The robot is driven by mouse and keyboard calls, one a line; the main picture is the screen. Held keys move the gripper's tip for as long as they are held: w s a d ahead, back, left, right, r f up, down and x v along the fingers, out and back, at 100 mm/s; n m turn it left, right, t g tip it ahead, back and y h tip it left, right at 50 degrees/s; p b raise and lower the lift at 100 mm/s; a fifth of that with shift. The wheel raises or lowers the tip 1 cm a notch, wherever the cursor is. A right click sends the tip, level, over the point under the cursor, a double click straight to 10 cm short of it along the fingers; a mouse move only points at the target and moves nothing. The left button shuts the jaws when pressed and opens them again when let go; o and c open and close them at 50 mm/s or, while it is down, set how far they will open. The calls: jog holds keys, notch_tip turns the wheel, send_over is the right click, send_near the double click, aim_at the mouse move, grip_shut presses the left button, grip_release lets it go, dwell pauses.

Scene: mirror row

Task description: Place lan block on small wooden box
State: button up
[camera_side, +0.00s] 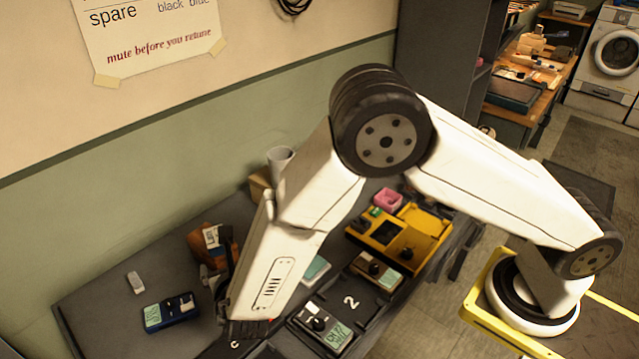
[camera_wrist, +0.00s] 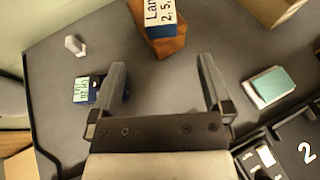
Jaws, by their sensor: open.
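The lan block (camera_wrist: 160,14) is blue with a white label reading "Lan" and "2, 5,"; the top frame edge cuts it off. It appears to rest on the small brown wooden box (camera_wrist: 170,47). In the side view, the white label (camera_side: 212,236) shows at the top of the brown box (camera_side: 229,248). My gripper (camera_wrist: 162,72) is open and empty, with bare table between its fingers. The box and block lie beyond the fingertips, apart from them. In the side view, my arm partly hides the gripper.
A blue meter (camera_side: 171,312) and a small pale object (camera_side: 135,282) lie to the left. A teal-topped block (camera_wrist: 269,86) lies right. A dark tray marked 2 (camera_side: 352,301), a yellow tray (camera_side: 425,222), a tan box (camera_wrist: 272,8) and a grey cup (camera_side: 280,156) stand around.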

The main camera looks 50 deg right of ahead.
jog(key=s+d+r+m+g+h, duration=0.1)
jog(key=s+d+r+m+g, duration=0.2)
jog(key=d+m, duration=0.4)
jog(key=s+d+m+g+h, duration=0.1)
jog(key=s+d+m+g, duration=0.3)
jog(key=d, duration=0.5)
jog(key=s+d+r+m+g+y, duration=0.1)
jog(key=s+d+r+m+y, duration=0.1)
jog(key=m, duration=0.8)
jog(key=s+d+r+m+g+y, duration=0.1)
jog(key=s+d+r+m+y, duration=0.2)
jog(key=m, duration=0.7)
jog(key=s+d+y, duration=0.2)
jog(key=s+d, duration=0.1)
jog(key=s, duration=0.1)
jog(key=shift+s+r+g, duration=0.3)
jog(key=shift+s+g, duration=0.1)
